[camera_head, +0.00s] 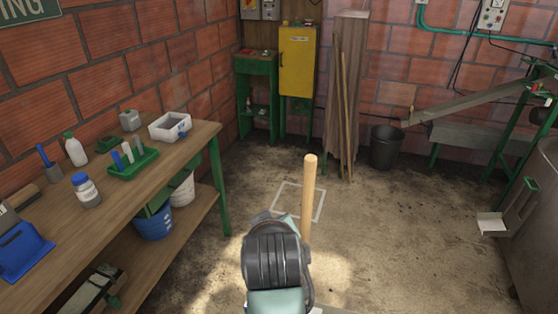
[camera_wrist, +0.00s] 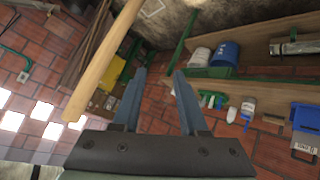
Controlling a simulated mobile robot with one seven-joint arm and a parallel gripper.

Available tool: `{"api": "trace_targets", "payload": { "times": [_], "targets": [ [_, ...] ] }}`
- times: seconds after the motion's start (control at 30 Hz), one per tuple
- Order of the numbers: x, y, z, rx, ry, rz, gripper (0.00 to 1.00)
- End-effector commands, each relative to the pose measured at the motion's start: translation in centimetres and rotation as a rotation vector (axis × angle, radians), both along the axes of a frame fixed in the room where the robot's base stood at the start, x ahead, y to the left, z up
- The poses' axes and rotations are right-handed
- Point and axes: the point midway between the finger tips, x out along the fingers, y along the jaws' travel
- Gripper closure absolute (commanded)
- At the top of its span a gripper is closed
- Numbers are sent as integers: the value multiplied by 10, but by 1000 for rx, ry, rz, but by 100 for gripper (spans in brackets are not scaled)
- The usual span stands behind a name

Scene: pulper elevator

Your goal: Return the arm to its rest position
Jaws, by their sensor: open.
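My arm (camera_head: 273,262) rises at the bottom middle of the head view, over the concrete floor. My gripper (camera_wrist: 161,74) shows in the wrist view with two blue-grey fingers spread apart and nothing between them. In the head view the fingers are hidden behind my arm. A pale wooden pole (camera_head: 309,195) stands almost upright just right of my arm, and its lower end is hidden. The pole also shows in the wrist view (camera_wrist: 105,60), slanting left of the fingers and apart from them.
A wooden workbench (camera_head: 50,240) with green legs runs along the left wall, holding bottles, a green tray (camera_head: 133,163) and a white box (camera_head: 170,126). A black bucket (camera_head: 386,147), leaning boards (camera_head: 345,90) and a yellow cabinet (camera_head: 298,60) stand behind. The middle floor is open.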

Motion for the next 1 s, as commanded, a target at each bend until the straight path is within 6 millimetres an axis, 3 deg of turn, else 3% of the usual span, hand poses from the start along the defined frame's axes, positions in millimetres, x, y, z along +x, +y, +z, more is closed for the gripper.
{"api": "trace_targets", "payload": {
  "times": [0.03,0.13,0.23,0.37,0.4,0.5,0.6,0.7,0.83,1.0],
  "targets": [
    [8,2,41,33,-125,-17,57],
    [14,3,118,106,-358,-48,57],
    [4,2,195,187,-585,-66,57],
    [-28,-1,289,297,-872,-73,57],
    [-42,-3,316,331,-959,-71,57],
    [-82,-7,373,410,-1152,-57,57],
    [-119,-11,413,474,-1306,-40,57],
    [-147,-14,436,516,-1407,-25,57],
    [-164,-16,449,540,-1467,-13,57],
    [-165,-16,449,542,-1468,-13,57]
  ]
}}
